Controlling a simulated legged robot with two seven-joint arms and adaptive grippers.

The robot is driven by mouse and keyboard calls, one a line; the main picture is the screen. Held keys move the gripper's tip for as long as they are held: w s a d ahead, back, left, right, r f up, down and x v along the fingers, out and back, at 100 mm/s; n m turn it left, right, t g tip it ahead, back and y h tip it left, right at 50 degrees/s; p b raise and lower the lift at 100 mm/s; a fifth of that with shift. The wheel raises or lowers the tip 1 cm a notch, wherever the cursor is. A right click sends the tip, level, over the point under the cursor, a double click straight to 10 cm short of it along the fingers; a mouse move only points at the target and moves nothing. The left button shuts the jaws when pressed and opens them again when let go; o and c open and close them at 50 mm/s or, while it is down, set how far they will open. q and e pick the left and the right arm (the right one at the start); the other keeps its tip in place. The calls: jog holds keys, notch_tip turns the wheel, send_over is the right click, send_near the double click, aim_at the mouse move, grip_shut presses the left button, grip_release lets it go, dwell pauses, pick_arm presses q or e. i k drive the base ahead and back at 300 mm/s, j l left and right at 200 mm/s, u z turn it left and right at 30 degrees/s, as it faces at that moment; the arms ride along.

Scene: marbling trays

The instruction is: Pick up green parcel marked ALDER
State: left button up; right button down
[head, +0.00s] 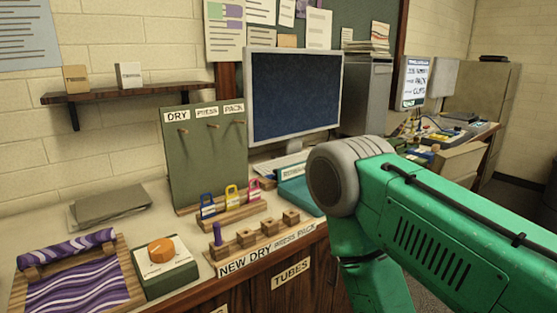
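I cannot make out a green parcel marked ALDER in the head view. A green box with an orange knob (162,262) sits on the counter, but it looks like a dial unit, and no ALDER mark is readable on it. A teal tray-like thing (294,190) lies near the monitor, partly hidden by my green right arm. That arm fills the right side and bends down out of the bottom edge, so its gripper is out of view. My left arm and gripper are not in view.
Purple marbled sheets on a wooden rack (118,277) are at the front left. Coloured tags on a stand (230,213) and a pegged block (270,238) stand mid-counter. A monitor (292,95) and green pegboard (208,158) rise behind. A wall shelf (130,93) holds two small boxes.

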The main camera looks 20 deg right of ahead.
aim_at(421, 162)
jog(key=z, duration=1.7)
